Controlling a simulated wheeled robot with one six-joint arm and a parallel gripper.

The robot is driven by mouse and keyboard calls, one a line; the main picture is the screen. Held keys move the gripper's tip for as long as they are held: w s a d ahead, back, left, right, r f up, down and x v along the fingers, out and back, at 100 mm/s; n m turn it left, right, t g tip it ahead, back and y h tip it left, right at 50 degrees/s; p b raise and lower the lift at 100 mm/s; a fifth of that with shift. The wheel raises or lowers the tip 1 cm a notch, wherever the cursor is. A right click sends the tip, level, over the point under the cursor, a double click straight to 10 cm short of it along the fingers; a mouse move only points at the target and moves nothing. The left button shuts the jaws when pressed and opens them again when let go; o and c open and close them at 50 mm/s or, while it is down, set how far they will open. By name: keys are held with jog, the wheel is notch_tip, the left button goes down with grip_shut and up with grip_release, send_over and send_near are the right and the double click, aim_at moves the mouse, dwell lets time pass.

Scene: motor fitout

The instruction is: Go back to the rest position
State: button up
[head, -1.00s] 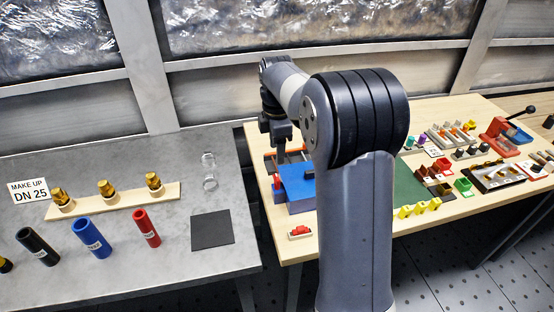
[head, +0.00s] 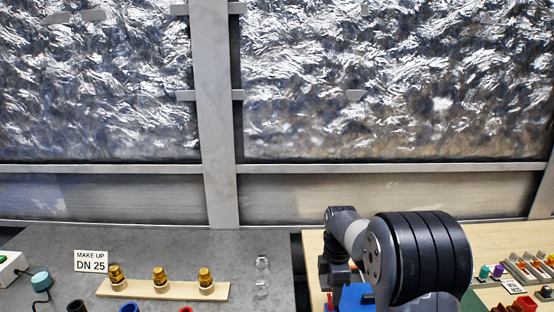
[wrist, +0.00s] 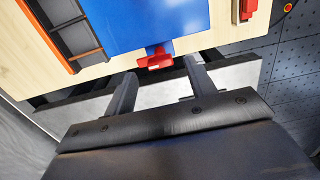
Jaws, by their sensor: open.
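My gripper (wrist: 160,88) shows in the wrist view with its two fingers apart and nothing between them. It is above the near edge of the wooden table, close to a blue box (wrist: 150,22) with a red latch-like part (wrist: 156,58) on its edge. The fingertips appear apart from the box, though the exact gap cannot be told. In the head view my arm stands over the wooden table (head: 312,245) and the blue box (head: 355,296) shows partly beside it. The gripper's fingers are hidden there.
A grey table at left holds a wooden strip (head: 140,290) with three brass fittings, a "MAKE UP DN 25" sign (head: 91,262) and clear glass pieces (head: 261,264). Small coloured parts (head: 492,271) lie at right. A dark tray (wrist: 72,32) with an orange edge lies beside the blue box.

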notch_tip(320, 180, down, 3)
jog(key=shift+r, duration=0.1)
jog(key=shift+m, duration=0.3)
